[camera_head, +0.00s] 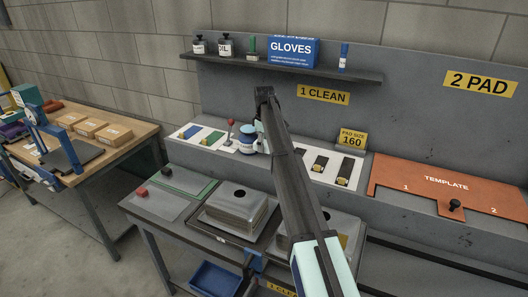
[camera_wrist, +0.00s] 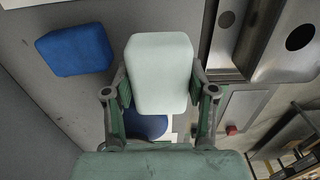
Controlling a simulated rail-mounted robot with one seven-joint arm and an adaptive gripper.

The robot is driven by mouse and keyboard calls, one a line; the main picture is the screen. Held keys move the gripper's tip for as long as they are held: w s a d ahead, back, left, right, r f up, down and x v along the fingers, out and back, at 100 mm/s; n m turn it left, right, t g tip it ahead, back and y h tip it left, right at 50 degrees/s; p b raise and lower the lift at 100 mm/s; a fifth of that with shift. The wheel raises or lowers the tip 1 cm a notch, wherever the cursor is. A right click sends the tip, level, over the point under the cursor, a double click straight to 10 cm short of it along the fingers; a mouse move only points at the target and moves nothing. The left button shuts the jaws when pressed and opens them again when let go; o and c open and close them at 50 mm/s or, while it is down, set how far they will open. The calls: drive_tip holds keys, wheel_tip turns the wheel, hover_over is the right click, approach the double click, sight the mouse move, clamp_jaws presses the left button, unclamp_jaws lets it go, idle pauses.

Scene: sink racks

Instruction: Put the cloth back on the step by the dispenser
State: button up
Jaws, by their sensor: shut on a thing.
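A pale, whitish folded block, which appears to be the cloth (camera_wrist: 160,62), is between the fingers of my gripper (camera_wrist: 160,88) in the wrist view. The gripper is shut on it. The dispenser (camera_head: 247,138), a white bottle with a blue top, stands on the grey step (camera_head: 185,153) in the head view. Its round blue top (camera_wrist: 146,126) shows beyond the fingers in the wrist view. In the head view my arm hides most of the gripper and cloth, just right of the dispenser. Whether the cloth touches the step cannot be told.
A blue soft-looking block (camera_wrist: 75,50) lies beside the held cloth in the wrist view. Strips with small tools lie along the step, near a pad-size sign (camera_head: 352,140). Trays (camera_head: 232,213) fill the bench below. A shelf with a blue gloves box (camera_head: 292,52) overhangs behind.

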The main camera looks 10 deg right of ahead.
sight(264, 160)
drive_tip(key=shift+f+p, duration=0.65)
drive_tip(key=shift+f, duration=1.8)
drive_tip(key=shift+f, duration=0.2)
drive_tip(key=o, duration=1.1)
drive_tip(key=shift+r, duration=0.1)
wheel_tip(264, 160, up, 12)
drive_tip(key=b, duration=0.3)
drive_tip(key=shift+r, duration=0.1)
